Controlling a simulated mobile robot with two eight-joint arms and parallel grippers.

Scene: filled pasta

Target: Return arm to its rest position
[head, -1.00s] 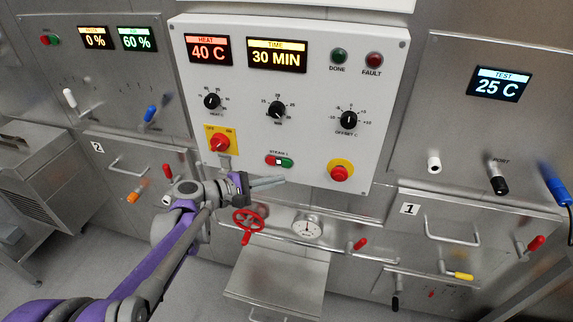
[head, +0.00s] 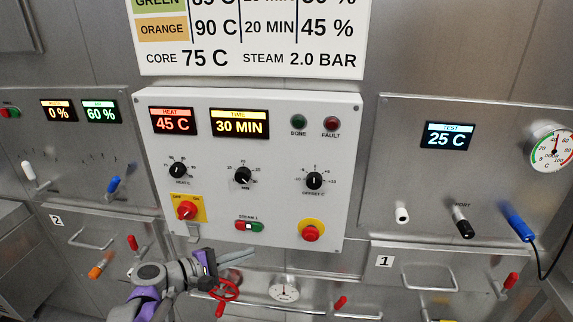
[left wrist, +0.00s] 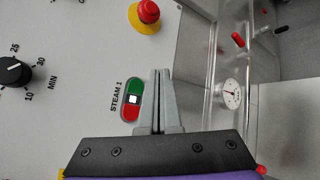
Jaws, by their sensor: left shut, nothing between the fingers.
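My left gripper (head: 247,254) is low in the head view, at the end of my purple and grey arm. Its grey fingers lie together with nothing between them. They point right, just below the white control panel (head: 270,185) and its red and green STEAM 1 switch (head: 249,226). In the left wrist view, the closed fingers (left wrist: 161,73) reach up beside the STEAM 1 switch (left wrist: 132,99), apart from the red mushroom button (left wrist: 148,12). Whether the fingers touch the panel is hard to tell. My right gripper is not in view.
A red handwheel (head: 228,290) and a round gauge (head: 284,288) sit close below and right of the gripper. An orange lever (head: 99,268) and a red lever (head: 132,243) stick out to the left. The red mushroom button (head: 310,233) is up and right.

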